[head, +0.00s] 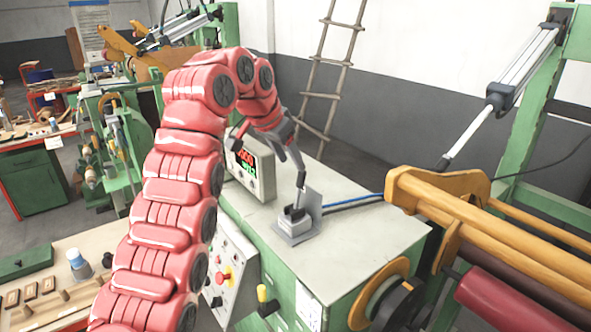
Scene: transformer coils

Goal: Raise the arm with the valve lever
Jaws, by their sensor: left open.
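The valve (296,227) is a small light-grey block on a bent metal plate, on top of the green cabinet (345,262). Its short dark lever (293,212) sticks up from the block. My left gripper (280,165) is at the end of my red arm, just above the valve, and points down. Its grey fingers are apart and hold nothing. One fingertip is close to the lever; I cannot tell whether it touches. An orange machine arm (412,190) stands at the right, with a pneumatic cylinder (515,72) above it. My right gripper is not in view.
A box with a red digital display (250,168) stands on the cabinet behind my arm. Blue and dark hoses (350,202) run right from the valve. Rollers (515,305) fill the lower right. A ladder (330,70) leans on the wall. The cabinet top around the valve is mostly clear.

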